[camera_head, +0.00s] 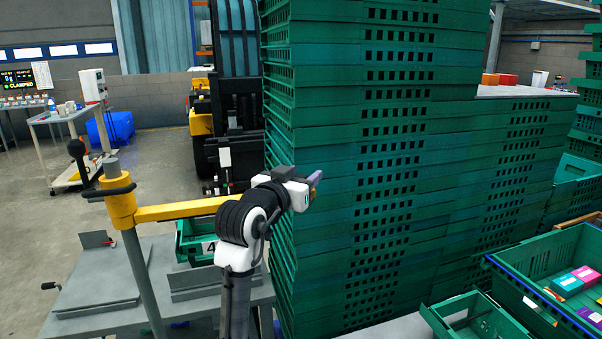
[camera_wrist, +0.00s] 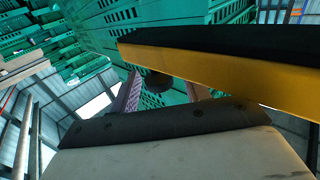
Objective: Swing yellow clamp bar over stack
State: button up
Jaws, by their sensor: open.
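The yellow clamp bar (camera_head: 180,210) reaches right from a yellow collar on a grey upright post (camera_head: 138,270), which has a black handle. Its far end is hidden behind my arm in the head view. In the wrist view the bar (camera_wrist: 230,82) crosses the upper right, with a black strip along its upper edge. My gripper (camera_head: 314,182) is open, in front of the tall green crate stack (camera_head: 385,150). In the wrist view its two purplish fingers (camera_wrist: 160,95) stand apart, with a dark round part visible between them. I cannot tell whether they touch the bar.
A grey metal table (camera_head: 95,295) stands below the bar, with a green crate (camera_head: 192,250) numbered 4 partly behind my arm. A green crate (camera_head: 540,255) with coloured boxes is at the lower right. A forklift (camera_head: 225,120) stands behind. Open floor lies to the left.

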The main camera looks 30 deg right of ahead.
grip_shut()
dwell(0.3)
